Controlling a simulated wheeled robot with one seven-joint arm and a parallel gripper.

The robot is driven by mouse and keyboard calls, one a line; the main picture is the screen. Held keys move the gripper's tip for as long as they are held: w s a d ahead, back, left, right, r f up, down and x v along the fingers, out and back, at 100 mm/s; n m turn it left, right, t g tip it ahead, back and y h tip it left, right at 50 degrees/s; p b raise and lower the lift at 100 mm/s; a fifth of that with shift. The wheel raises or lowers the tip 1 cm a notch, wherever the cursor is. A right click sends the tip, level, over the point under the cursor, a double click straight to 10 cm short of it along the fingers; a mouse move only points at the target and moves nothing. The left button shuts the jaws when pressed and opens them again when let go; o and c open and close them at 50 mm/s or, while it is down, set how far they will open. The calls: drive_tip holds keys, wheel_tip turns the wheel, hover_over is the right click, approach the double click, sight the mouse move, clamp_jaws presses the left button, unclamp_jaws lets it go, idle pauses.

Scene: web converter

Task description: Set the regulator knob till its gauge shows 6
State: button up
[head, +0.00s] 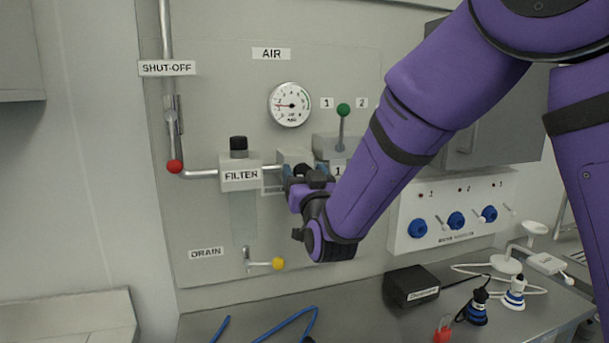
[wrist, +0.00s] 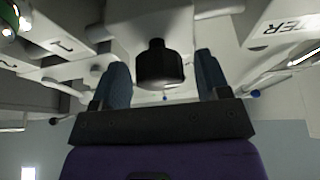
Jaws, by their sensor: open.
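The round white gauge (head: 290,104) is on the panel under the AIR label. Its red needle points left, to the low side; the exact figure is too small to read surely. The grey regulator body (head: 296,156) sits in the pipe line below the gauge, right of the filter. Its black knob (wrist: 160,65) hangs between my open fingers in the wrist view, with gaps visible on both sides. My gripper (head: 305,172) is at the regulator and hides part of it in the head view. In the wrist view my gripper (wrist: 161,78) has its blue fingers apart.
The filter (head: 240,173) stands close left of my gripper. A lever with a green ball (head: 343,110) rises to the right. A red shut-off ball (head: 175,166) and yellow drain ball (head: 278,263) stick out. A black box (head: 410,287) stands on the bench.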

drive_tip(key=c, duration=0.9)
drive_tip(key=shift+m, duration=0.5)
